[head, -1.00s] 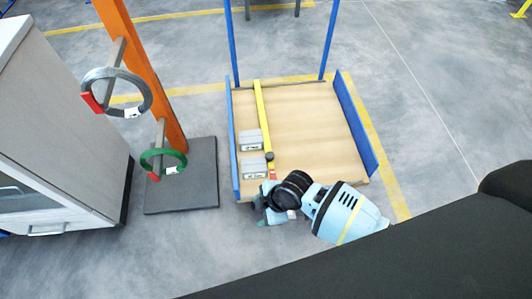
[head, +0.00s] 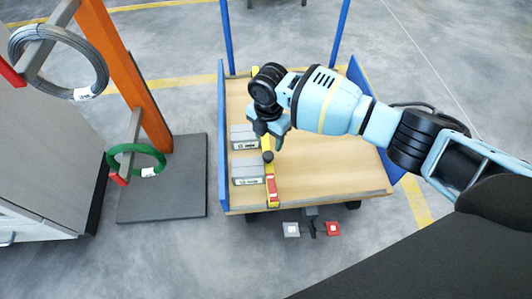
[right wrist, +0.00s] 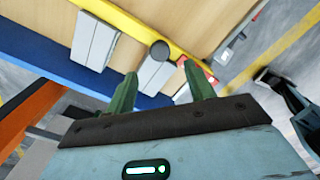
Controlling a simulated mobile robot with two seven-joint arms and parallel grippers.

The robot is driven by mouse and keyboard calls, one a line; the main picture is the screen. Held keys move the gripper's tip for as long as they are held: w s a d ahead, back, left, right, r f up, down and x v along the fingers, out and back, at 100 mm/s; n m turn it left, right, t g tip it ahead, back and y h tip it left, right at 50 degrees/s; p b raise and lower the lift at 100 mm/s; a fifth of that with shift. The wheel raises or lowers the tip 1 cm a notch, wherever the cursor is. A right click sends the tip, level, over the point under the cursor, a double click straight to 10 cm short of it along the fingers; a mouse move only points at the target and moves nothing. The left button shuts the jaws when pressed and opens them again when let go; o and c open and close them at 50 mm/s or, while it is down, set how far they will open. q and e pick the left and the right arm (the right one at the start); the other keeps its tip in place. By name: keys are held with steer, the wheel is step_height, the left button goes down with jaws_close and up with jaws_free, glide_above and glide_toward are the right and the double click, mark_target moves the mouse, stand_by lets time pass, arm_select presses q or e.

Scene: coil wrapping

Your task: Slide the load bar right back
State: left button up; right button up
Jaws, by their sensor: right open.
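The load bar (head: 271,186) is a yellow bar with a red part near its front end and a dark round knob (head: 267,157). It runs front to back across the wooden deck, just right of two grey boxes. In the right wrist view the load bar (right wrist: 130,22) and its knob (right wrist: 160,50) lie beyond my fingertips. My right gripper (head: 270,138) is open over the bar, a little behind the knob; contact cannot be told. Its two green fingers (right wrist: 158,84) are apart with nothing held between them. My left gripper is out of view.
The cart deck (head: 330,170) has blue side panels (head: 222,150) and is bare right of the bar. The grey boxes (head: 244,137) (head: 248,173) sit between bar and left panel. An orange post (head: 125,75) holds a grey coil (head: 98,60) and a green coil (head: 113,160) at left.

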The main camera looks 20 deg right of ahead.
mark_target(268, 155)
steer(key=shift+f, duration=0.1)
step_height(268, 155, down, 8)
steer(key=b, duration=0.3)
steer(key=shift+r, duration=0.25)
jaws_close()
